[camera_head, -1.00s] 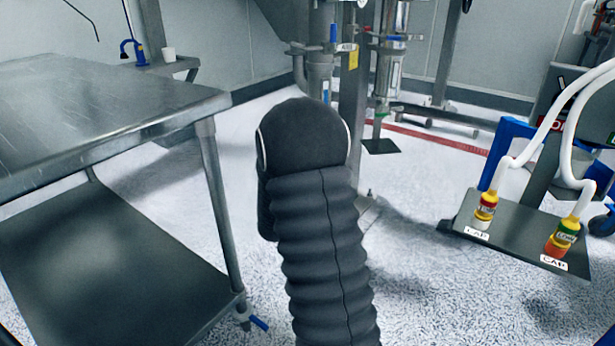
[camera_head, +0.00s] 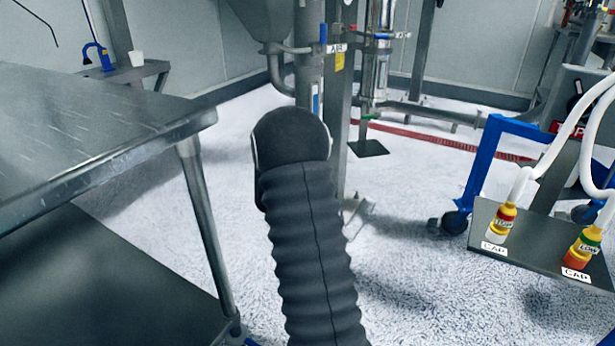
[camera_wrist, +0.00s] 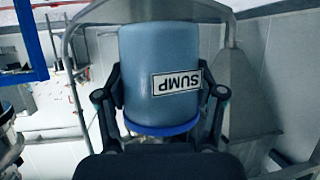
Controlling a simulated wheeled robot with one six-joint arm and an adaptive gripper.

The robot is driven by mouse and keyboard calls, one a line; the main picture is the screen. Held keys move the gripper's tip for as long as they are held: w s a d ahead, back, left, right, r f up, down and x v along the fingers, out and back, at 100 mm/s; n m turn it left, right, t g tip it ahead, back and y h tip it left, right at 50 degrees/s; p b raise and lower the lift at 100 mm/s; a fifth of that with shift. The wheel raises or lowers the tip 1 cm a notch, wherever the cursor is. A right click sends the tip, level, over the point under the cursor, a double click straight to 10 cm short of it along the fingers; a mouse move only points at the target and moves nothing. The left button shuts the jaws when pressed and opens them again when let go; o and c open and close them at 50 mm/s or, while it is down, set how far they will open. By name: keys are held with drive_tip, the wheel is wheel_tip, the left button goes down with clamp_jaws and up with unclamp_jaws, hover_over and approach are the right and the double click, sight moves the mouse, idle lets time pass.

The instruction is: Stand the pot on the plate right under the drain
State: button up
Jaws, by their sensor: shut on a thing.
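A blue pot (camera_wrist: 160,60) with a "SUMP" label fills the middle of the wrist view. The label reads upside down there, and a darker blue band runs along the pot's lower edge in the picture. My gripper (camera_wrist: 160,85) is shut on the pot, with one dark finger on each side. In the head view my dark arm hides both gripper and pot. A small dark plate (camera_head: 369,148) lies low near the floor, right of my arm. A clear and metal vertical pipe (camera_head: 376,60) comes down above it; I cannot tell for sure that it is the drain.
A steel table (camera_head: 90,130) with a lower shelf stands at the left. At the right a blue wheeled frame (camera_head: 482,165) stands beside a tray (camera_head: 548,246) holding two labelled, hose-fed bottles. Steel posts and pipes (camera_head: 338,120) rise behind my arm. The floor between is clear.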

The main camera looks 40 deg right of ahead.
drive_tip(key=w+d, duration=0.2)
drive_tip(key=d, duration=0.1)
drive_tip(key=shift+d, duration=0.2)
drive_tip(key=w+d, duration=0.2)
drive_tip(key=d, duration=0.1)
drive_tip(key=shift+d, duration=0.1)
drive_tip(key=shift+f, duration=0.75)
drive_tip(key=shift+f, duration=0.1)
drive_tip(key=o, duration=1.1)
